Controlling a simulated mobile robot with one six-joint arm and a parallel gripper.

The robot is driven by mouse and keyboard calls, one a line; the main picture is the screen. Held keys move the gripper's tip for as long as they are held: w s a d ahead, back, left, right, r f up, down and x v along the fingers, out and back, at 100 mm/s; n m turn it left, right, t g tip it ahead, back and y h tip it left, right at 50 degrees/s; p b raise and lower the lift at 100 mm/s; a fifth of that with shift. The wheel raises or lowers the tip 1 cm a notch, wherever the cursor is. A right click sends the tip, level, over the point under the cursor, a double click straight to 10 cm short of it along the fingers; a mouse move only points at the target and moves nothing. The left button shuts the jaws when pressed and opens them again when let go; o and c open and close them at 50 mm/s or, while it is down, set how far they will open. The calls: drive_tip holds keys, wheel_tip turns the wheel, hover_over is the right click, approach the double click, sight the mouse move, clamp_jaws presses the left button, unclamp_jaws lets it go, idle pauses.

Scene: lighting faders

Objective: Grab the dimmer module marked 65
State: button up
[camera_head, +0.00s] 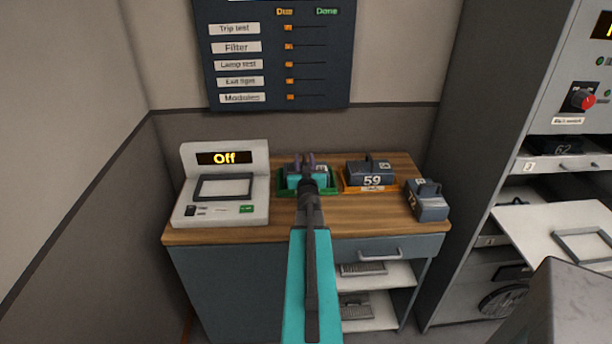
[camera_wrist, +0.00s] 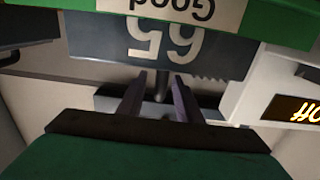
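The dimmer module marked 65 (camera_wrist: 225,62) is dark grey and fills the upper part of the wrist view, its number upside down. It sits in a green tray (camera_wrist: 240,28) with a label reading "Good". In the head view my arm mostly hides this module, and the green tray (camera_head: 331,186) shows around it. My gripper (camera_wrist: 157,82) has its two purple-grey fingers apart, with a dark post of the module's handle seen between them. I cannot tell whether they touch it. The gripper also shows above the green tray in the head view (camera_head: 304,160).
A module marked 59 (camera_head: 371,172) stands in an orange tray (camera_head: 371,188) to the right. Another dark module (camera_head: 428,203) stands at the bench's right end. A device (camera_head: 225,207) reading "Off" stands at left. A grey cabinet (camera_head: 478,110) rises at right. Bare wood (camera_head: 360,215) lies in front.

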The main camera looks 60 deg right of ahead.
clamp_jaws()
idle(1.4)
drive_tip(key=shift+r, duration=0.15)
